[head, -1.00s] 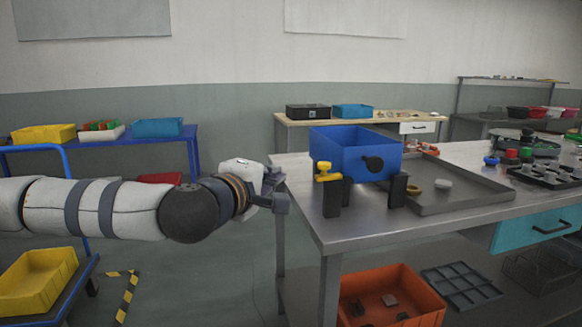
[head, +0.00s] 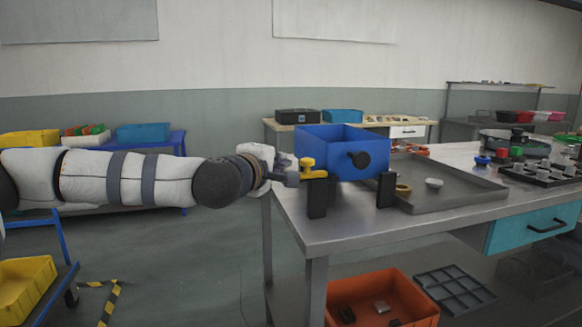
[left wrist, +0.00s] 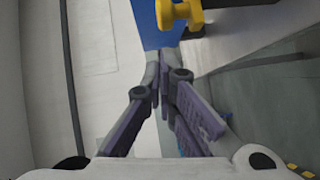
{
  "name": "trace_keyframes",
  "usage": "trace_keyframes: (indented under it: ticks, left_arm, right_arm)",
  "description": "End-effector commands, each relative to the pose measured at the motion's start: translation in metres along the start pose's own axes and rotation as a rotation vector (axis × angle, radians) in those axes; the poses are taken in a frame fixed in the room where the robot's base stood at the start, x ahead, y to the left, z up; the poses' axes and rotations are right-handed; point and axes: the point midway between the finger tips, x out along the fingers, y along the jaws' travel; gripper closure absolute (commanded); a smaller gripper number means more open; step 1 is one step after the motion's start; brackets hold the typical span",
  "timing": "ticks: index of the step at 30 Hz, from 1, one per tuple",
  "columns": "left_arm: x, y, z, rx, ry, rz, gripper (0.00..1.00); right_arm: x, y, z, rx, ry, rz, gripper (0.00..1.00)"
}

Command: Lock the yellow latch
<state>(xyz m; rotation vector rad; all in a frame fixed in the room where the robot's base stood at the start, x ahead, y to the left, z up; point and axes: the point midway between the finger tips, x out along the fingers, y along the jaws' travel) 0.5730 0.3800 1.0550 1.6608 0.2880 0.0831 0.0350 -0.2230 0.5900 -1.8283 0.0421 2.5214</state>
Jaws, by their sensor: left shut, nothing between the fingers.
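The yellow latch (head: 312,170) sits on top of a black post (head: 316,198) at the left front of the blue tank (head: 343,152). In the left wrist view the closed fingers (left wrist: 166,58) point toward the blue tank, with the yellow latch (left wrist: 180,12) just right of and beyond the tips. My right gripper is not in view.
A second black post (head: 386,189) stands to the right. An orange bin (head: 381,297) is below. Room left of the table is free.

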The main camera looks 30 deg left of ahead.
Motion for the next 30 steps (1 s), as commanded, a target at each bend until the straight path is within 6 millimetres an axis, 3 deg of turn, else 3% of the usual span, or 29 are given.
trace_keyframes:
  ticks: [5,17,24,30]
  left_arm:
    - [0.013,-0.001,0.013,0.001,0.001,-0.001,1.0]
    - [0.015,0.002,0.016,0.0,0.002,0.001,1.0]
    - [0.035,0.006,0.043,0.003,0.002,0.0,1.0]
    - [0.037,0.008,0.046,0.0,0.002,0.001,1.0]
  right_arm:
    - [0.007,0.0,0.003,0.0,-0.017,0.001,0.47]
    - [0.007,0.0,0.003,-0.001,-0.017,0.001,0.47]
    - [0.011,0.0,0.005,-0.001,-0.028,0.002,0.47]
    - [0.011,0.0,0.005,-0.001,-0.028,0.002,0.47]
